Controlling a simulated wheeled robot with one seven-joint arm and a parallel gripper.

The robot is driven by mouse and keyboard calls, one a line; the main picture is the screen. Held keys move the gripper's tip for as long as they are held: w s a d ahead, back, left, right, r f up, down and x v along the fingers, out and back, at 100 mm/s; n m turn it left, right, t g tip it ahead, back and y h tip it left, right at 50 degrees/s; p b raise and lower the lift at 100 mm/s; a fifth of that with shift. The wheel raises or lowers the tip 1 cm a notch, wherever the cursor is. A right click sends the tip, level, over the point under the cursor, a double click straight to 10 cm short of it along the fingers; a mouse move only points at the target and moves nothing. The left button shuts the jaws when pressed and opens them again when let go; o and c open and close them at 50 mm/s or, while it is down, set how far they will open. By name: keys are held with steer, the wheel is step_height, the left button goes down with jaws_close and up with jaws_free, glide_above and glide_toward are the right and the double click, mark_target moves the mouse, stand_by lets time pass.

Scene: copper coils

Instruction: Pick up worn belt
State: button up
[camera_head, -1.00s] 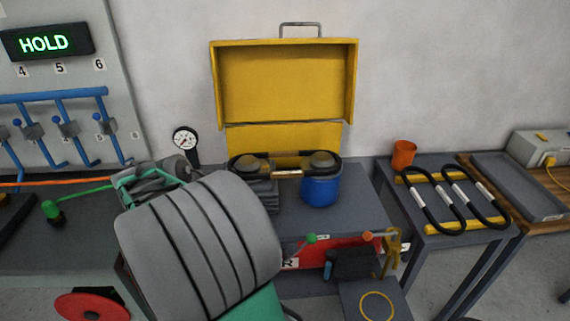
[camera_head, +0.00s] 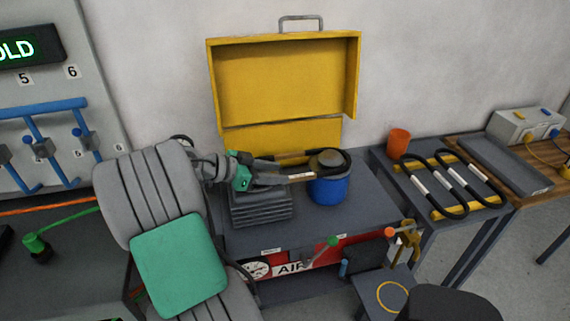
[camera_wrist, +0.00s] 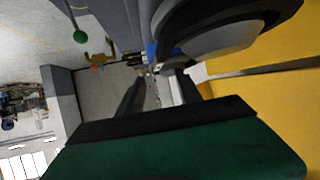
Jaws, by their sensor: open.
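The worn belt (camera_head: 303,177) is a black loop with a pale label on its front run. It passes around the dark pulley (camera_head: 328,158) above the blue motor (camera_head: 328,188). Its left end, around the other pulley, is hidden behind my arm. My gripper (camera_head: 282,179) is open and level with the front run, its fingers pointing right just left of the label. In the wrist view the two dark fingers of my gripper (camera_wrist: 160,88) stand apart with a pale strip between them. I cannot tell whether they touch the belt.
The open yellow guard (camera_head: 285,85) stands behind the pulleys. A ribbed grey block (camera_head: 262,207) sits below my gripper. Two black belts with white labels (camera_head: 450,182) lie on yellow bars on the right table, near an orange cup (camera_head: 399,142). A green-knobbed lever (camera_head: 333,241) sticks out in front.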

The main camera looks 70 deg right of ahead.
mark_target(302, 175)
steer(key=p+x, duration=0.1)
steer(key=x, duration=0.5)
steer(key=shift+s+r+p, duration=0.1)
steer(key=shift+s+p, duration=0.25)
steer(key=shift+s, duration=0.05)
steer(key=shift+s+d+f, duration=0.2)
steer(key=shift+c, duration=0.5)
jaws_close()
